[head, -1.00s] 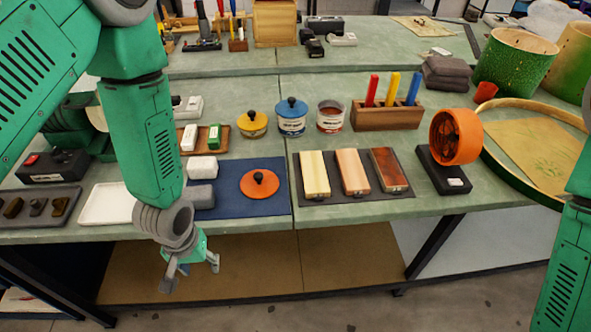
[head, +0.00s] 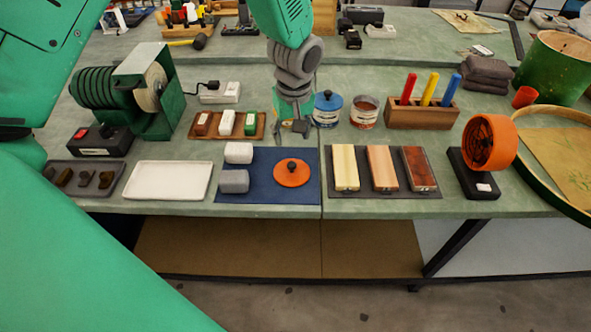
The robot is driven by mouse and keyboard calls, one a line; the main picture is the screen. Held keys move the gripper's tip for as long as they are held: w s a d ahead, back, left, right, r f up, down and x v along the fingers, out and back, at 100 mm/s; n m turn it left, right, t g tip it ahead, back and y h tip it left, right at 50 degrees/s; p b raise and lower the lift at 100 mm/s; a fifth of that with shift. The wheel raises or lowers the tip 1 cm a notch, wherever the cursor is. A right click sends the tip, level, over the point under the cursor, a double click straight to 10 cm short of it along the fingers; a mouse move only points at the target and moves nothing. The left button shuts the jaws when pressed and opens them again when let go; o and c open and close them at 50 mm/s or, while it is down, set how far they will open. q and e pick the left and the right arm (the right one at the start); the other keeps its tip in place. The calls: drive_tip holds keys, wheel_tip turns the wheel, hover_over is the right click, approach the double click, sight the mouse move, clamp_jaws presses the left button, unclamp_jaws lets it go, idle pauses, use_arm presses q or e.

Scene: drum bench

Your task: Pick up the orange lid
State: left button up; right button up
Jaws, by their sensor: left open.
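The orange lid (head: 291,179) is a round disc with a dark knob on top. It lies flat on the dark blue mat (head: 306,196), right of a white and a grey block. My left gripper (head: 291,130) points down beyond the lid, above it in the picture and near the mat's far edge. It is open with nothing seen between its fingers, and apart from the lid. It hides part of the bench behind it. My right gripper is out of view.
A blue-lidded can (head: 326,116) and an open can (head: 364,113) stand just right of my gripper. A wooden tray (head: 203,136) and a white tray (head: 143,181) are left. Wood blocks on a dark mat (head: 379,198) lie right of the lid.

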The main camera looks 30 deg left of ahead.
use_arm(q)
hover_over(291, 164)
drive_tip(key=f, duration=0.6)
drive_tip(key=shift+w+d+f, duration=0.1)
drive_tip(key=shift+d+f, duration=0.1)
drive_tip(key=shift+f, duration=0.05)
drive_tip(key=shift+a+f, duration=0.2)
drive_tip(key=shift+f, duration=0.3)
drive_tip(key=shift+f+p, duration=0.4)
drive_tip(key=f, duration=0.3)
drive_tip(key=shift+d+f+p, duration=0.2)
drive_tip(key=shift+f+p, duration=0.05)
drive_tip(key=shift+p, duration=0.1)
drive_tip(key=shift+f, duration=0.4)
drive_tip(key=shift+a, duration=0.2)
clamp_jaws()
